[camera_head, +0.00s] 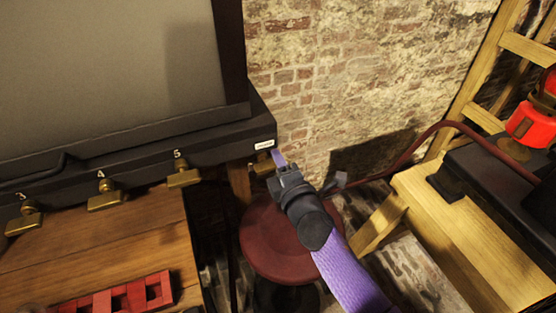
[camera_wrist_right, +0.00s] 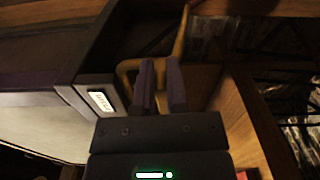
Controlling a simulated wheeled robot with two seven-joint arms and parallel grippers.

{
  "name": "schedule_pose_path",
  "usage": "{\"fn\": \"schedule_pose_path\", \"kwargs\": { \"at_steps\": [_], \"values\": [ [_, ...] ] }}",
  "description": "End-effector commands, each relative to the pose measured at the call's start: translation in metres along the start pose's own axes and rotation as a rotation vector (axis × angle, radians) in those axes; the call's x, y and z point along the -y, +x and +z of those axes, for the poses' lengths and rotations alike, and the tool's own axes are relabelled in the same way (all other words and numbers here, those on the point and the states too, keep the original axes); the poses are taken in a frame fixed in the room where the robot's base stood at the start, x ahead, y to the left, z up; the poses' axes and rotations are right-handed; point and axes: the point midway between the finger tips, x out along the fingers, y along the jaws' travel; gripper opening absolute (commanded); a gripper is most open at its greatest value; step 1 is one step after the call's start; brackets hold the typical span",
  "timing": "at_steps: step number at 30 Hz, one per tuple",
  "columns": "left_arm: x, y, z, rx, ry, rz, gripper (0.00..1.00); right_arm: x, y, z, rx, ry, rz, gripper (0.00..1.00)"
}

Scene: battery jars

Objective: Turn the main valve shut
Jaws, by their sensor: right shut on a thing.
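The main valve (camera_head: 262,165) is a brass handle at the right end of the dark metal ledge, below a small white label (camera_head: 264,144). In the right wrist view the brass handle (camera_wrist_right: 127,72) shows beside and behind the fingers. My right gripper (camera_head: 279,160) is at this handle, its purple fingers shut on it; it also shows in the right wrist view (camera_wrist_right: 162,88). The fingers hide part of the handle, so its exact angle is hard to tell. My left gripper is not in view.
Brass valves labelled 3 (camera_head: 25,220), 4 (camera_head: 107,197) and 5 (camera_head: 184,176) line the ledge. A red rack (camera_head: 115,297) lies on the wooden bench (camera_head: 130,240). A round red stool (camera_head: 270,240) stands below my right arm. A red lamp (camera_head: 530,125) stands at the right.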

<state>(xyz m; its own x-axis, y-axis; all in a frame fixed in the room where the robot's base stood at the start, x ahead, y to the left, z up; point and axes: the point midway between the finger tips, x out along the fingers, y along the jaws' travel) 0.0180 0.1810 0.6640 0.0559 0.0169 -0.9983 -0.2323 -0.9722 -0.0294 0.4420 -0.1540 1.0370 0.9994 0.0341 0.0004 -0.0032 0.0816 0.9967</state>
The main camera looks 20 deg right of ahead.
Motion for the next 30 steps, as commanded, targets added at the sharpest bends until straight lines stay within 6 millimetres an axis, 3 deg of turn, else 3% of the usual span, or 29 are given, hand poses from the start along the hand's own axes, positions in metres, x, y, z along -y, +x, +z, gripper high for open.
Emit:
{"fn": "schedule_pose_path", "kwargs": {
  "at_steps": [23,24,29,30],
  "values": [
    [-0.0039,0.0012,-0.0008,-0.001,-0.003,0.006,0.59,0.0033,-0.0002,-0.0004,0.000,0.098,-0.002,0.00],
    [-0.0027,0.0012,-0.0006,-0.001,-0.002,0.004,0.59,0.0033,-0.0002,-0.0004,0.000,0.098,-0.002,0.18],
    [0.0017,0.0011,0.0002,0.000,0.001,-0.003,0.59,0.0031,-0.0002,-0.0003,0.000,0.098,-0.002,0.51],
    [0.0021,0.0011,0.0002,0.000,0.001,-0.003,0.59,0.0030,-0.0001,-0.0003,0.000,0.097,-0.002,0.51]
  ]
}}
